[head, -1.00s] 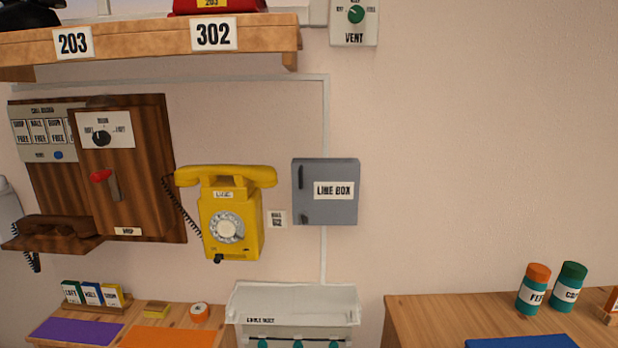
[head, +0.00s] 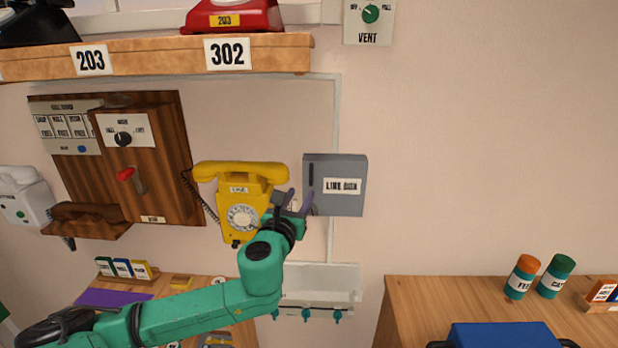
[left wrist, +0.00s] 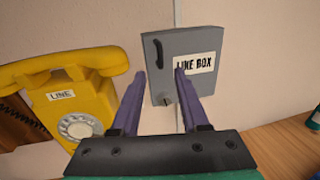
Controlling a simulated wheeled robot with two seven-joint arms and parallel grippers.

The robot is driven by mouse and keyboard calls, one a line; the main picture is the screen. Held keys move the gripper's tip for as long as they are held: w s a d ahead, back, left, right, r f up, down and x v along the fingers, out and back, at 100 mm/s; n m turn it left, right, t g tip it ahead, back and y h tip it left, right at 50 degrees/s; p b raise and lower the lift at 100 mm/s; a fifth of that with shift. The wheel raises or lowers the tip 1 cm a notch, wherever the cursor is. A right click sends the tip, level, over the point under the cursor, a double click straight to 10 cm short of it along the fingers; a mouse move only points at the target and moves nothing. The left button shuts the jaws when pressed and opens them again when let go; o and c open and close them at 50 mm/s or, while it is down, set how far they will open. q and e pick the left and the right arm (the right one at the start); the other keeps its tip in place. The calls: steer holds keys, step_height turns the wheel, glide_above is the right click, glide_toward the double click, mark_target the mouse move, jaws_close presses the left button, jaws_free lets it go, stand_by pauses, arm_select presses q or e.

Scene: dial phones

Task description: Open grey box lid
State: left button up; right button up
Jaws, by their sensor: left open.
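The grey box (head: 335,202), labelled LINE BOX, is fixed to the wall right of the yellow phone. Its lid is shut, with a dark upright handle on its left side. In the left wrist view the grey box (left wrist: 197,101) stands ahead, and its dark handle (left wrist: 157,53) shows at the upper left. My left gripper (head: 295,203) is open and empty, just left of the box's lower left corner in the head view. In the left wrist view its purple fingers (left wrist: 160,78) point toward the box, below the handle. My right gripper is not in view.
The yellow phone (head: 229,188) hangs close to the left of my gripper. A wooden shelf (head: 150,58) runs above. The wall right of the box is clear.

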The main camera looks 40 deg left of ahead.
mark_target(310, 177)
arm_select(q)
steer(key=x, duration=0.7)
steer(key=shift+r, duration=0.2)
steer(key=shift+x, duration=1.15)
steer(key=shift+f, duration=0.2)
jaws_close()
